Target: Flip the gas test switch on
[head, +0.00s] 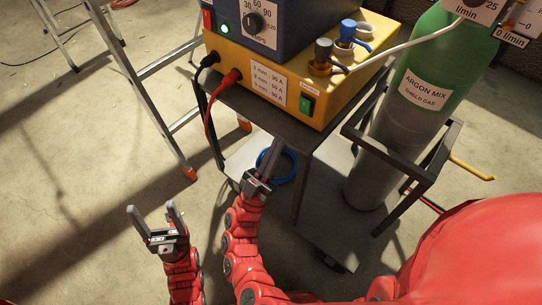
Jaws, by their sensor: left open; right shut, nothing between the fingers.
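The gas test switch is a small green rocker (306,104) under a small label, at the right end of the front of the yellow box (330,106). Which way the rocker is tipped is too small to tell. My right gripper (279,145) is shut and empty; in the picture its fingertips are below and left of the switch, apart from it, near the front edge of the cart top. My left gripper (151,208) is open and empty, over the floor, well left of the cart.
The yellow box stands on a dark metal cart (325,148) with a blue unit (268,30) on top. Red and black cables plug into its front left. A green gas cylinder (428,75) stands at right in a rail frame. A ladder (120,55) stands left; floor there is mostly clear.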

